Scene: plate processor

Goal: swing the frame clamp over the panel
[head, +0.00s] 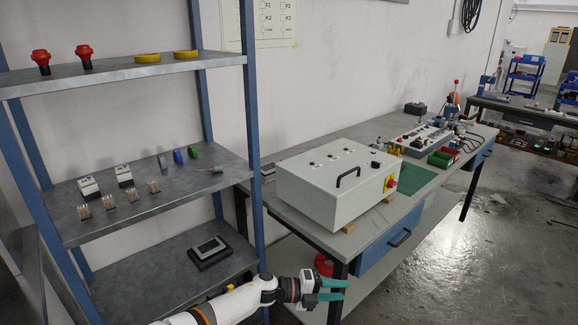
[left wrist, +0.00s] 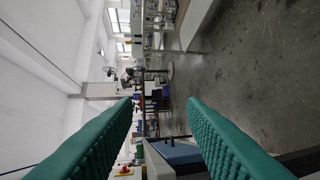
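My left gripper (head: 340,290) is open and empty, its two teal fingers apart, low in front of the near end of the workbench (head: 362,237). A pale control box (head: 335,180) with a black handle and a red-yellow knob sits on the bench, apart from the gripper. Farther along stands a grey fixture (head: 420,136) with small knobs; I cannot tell which part is the frame clamp or which is the panel. My right gripper is not in view.
A blue-posted shelf rack (head: 248,90) stands at the left, holding red buttons, yellow rings and small modules. Green and red bins (head: 441,158) sit beside the fixture. A blue drawer (head: 393,242) hangs under the bench. The floor at the right (head: 480,260) is clear.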

